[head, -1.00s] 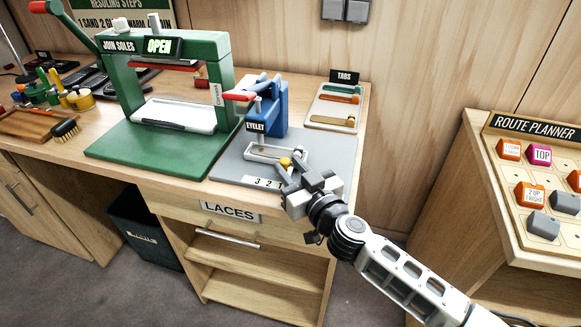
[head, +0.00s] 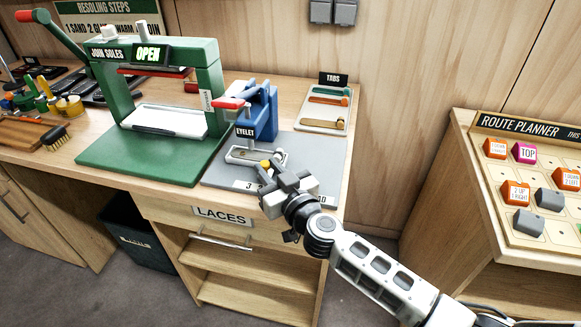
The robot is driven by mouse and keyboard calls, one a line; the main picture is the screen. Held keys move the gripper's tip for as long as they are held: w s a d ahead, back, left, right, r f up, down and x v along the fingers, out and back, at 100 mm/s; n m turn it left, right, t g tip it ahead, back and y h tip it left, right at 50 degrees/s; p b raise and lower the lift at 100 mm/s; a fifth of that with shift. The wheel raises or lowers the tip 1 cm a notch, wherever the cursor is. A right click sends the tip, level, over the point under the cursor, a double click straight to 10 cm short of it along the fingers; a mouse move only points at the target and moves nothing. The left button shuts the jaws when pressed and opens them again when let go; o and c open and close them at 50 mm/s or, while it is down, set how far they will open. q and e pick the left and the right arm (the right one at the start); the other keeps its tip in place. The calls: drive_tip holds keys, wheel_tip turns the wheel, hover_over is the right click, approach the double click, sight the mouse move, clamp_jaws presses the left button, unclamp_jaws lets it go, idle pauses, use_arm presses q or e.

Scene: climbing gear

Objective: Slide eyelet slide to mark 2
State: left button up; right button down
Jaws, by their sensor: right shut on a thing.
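The blue eyelet press (head: 264,112) with its red lever stands on a grey base (head: 222,172) on the bench. Its pale eyelet slide (head: 240,156) lies under the press head and has a yellow knob (head: 265,163) at its right front. My right gripper (head: 268,171) is shut at the knob, its fingers around or against it; the exact contact is hidden. On the number strip (head: 242,185) at the base's front, the 3 shows; my gripper covers the marks to its right. My left gripper is not in view.
A green sole press (head: 150,100) marked OPEN stands left of the eyelet press. A tabs tray (head: 318,124) lies behind to the right. A laces drawer (head: 222,215) is below the bench edge. The route planner board (head: 520,185) stands apart at the right.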

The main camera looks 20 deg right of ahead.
drive_tip(key=shift+a, duration=0.15)
drive_tip(key=c, duration=1.5)
unclamp_jaws()
drive_tip(key=shift+c, duration=0.2)
drive_tip(key=shift+s, duration=0.1)
drive_tip(key=v, duration=1.6)
